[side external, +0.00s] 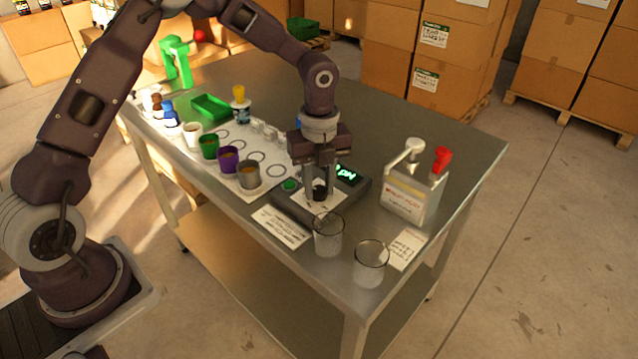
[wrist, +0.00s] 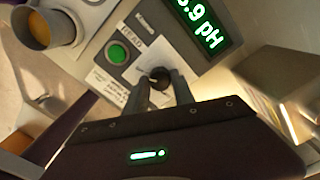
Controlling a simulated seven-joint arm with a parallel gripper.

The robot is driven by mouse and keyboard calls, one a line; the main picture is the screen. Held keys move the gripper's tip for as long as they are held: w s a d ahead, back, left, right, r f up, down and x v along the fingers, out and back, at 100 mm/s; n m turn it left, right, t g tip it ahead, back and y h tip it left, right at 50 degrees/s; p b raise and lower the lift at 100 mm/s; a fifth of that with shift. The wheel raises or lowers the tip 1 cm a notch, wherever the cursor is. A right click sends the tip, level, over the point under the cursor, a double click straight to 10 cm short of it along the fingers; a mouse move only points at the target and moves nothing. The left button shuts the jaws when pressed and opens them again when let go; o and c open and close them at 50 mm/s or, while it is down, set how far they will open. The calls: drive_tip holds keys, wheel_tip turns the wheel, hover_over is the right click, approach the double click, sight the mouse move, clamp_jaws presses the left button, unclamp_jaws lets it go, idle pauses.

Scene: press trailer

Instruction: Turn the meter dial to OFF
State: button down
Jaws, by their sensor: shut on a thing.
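The pH meter (side external: 287,199) is a dark grey box on the metal table, with a lit green display (wrist: 203,22) that reads ".9 pH" in the wrist view, its left part cut off. A round green button (wrist: 117,53) sits beside a label with "READ" on it. The black dial (wrist: 159,77) is on a white plate on the meter; it also shows in the side view (side external: 319,193). My gripper (side external: 319,188) points down over the meter, its fingers (wrist: 163,92) shut on the dial from both sides. The dial's markings are too small to read.
Two glass beakers (side external: 328,236) (side external: 370,265) stand close in front of the meter. Cardboard boxes (side external: 430,50) are behind the table.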

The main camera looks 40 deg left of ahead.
drive_tip(key=shift+n, duration=0.3)
drive_tip(key=n, duration=0.3)
drive_tip(key=shift+n, duration=0.3)
drive_tip(key=n, duration=0.3)
drive_tip(key=shift+n, duration=0.3)
drive_tip(key=n, duration=0.3)
drive_tip(key=shift+n, duration=0.3)
drive_tip(key=n, duration=0.3)
drive_tip(key=shift+n, duration=0.3)
drive_tip(key=n, duration=0.4)
drive_tip(key=shift+n, duration=2.4)
